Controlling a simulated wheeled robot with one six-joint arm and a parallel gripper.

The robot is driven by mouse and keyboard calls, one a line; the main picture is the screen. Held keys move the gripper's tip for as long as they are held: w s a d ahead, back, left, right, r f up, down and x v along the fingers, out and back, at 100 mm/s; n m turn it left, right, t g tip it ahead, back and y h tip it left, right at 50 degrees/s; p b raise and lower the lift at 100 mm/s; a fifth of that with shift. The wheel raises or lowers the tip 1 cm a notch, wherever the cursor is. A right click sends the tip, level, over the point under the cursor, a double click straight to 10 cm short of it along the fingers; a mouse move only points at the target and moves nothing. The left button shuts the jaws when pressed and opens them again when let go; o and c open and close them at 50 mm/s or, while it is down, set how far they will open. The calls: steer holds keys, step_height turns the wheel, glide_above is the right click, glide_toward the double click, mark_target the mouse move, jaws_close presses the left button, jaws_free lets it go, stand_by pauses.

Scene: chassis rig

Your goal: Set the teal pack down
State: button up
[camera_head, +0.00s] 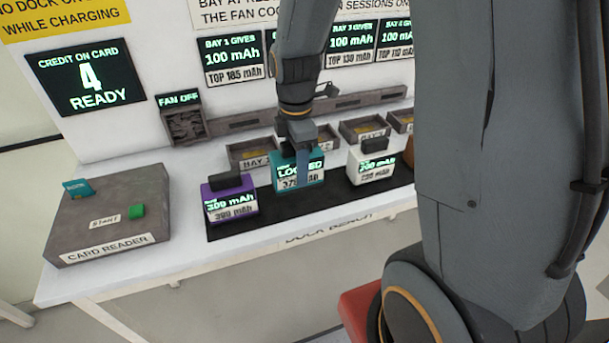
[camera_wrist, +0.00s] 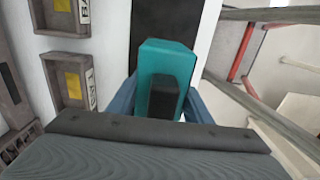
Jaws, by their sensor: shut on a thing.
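The teal pack (camera_head: 299,181) is in the head view, between a purple pack (camera_head: 230,206) and a white pack (camera_head: 370,168) on the black mat (camera_head: 268,214). Its display reads LOCKED, with a label below that looks like 375 mAh. My gripper (camera_head: 302,150) is above it, shut on its dark top handle. In the wrist view the teal pack (camera_wrist: 168,62) is upright between the blue fingers. Its underside is hidden, so I cannot tell whether it touches the mat.
Bay trays (camera_head: 252,153) line the back of the bench. A card reader (camera_head: 108,213) with a teal card and green button stands at the left. Wall screens read 4 READY and FAN OFF. My arm hides the bench's right side.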

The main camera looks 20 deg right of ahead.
steer(key=shift+f+p, duration=0.45)
steer(key=shift+f, duration=1.85)
steer(key=shift+f, duration=0.15)
steer(key=o, duration=1.5)
steer(key=shift+c, duration=0.2)
step_height(320, 180, up, 12)
steer(key=b, duration=0.2)
steer(key=shift+r+b, duration=0.2)
steer(key=shift+b, duration=0.1)
